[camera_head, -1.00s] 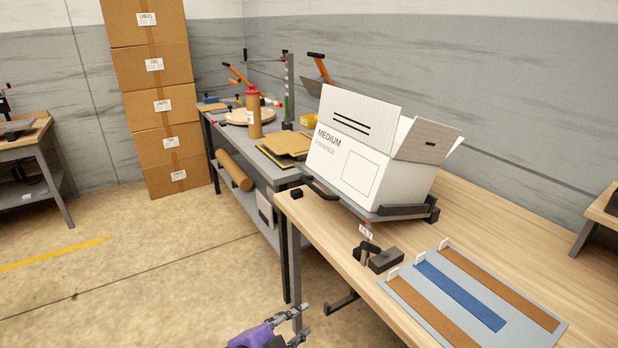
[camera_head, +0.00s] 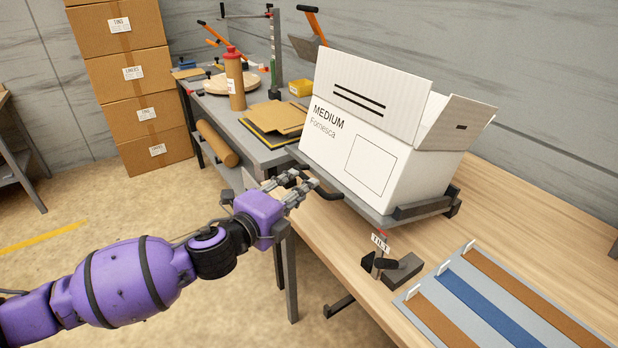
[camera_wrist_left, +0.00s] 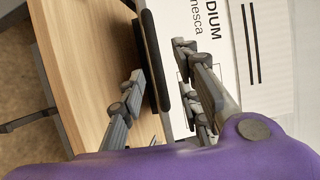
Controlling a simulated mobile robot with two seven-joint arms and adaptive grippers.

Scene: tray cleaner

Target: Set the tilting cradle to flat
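The tilting cradle (camera_head: 372,210) is a dark plate on the wooden bench, tilted, with a white open box marked MEDIUM (camera_head: 365,140) resting on it. A black bar handle (camera_head: 325,191) sticks out at its left end. My left gripper (camera_head: 301,184) is at this handle, fingers open. In the left wrist view the black handle (camera_wrist_left: 153,58) lies between the spread fingers of the gripper (camera_wrist_left: 158,68); contact cannot be told. A red-and-white tag reading TILT (camera_head: 380,241) stands at the cradle's front. My right gripper is not in view.
A black clamp-like block (camera_head: 392,268) sits in front of the cradle. A grey panel with brown and blue strips (camera_head: 470,268) lies at the right. A grey side table (camera_head: 255,150) with a bottle and cardboard stands behind left. Bare wood shows behind the cradle.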

